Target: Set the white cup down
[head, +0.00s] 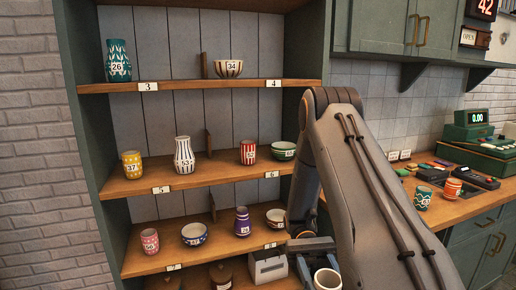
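The white cup (327,279) is at the bottom edge of the head view, right of the lowest visible shelf. Its round rim and darker inside show; its lower part is cut off by the picture edge. My gripper (308,268) comes down beside the cup, with a grey finger against its left side. It appears shut on the cup, though the far finger and the grip itself are mostly hidden. What lies directly under the cup is out of view.
Numbered shelves hold a teal vase (118,61), striped bowl (228,66), yellow cup (132,165), purple vase (242,222) and other pottery. A light box (267,267) stands near my gripper. The right counter (452,208) holds cups and a green register (478,150). My arm hides the middle.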

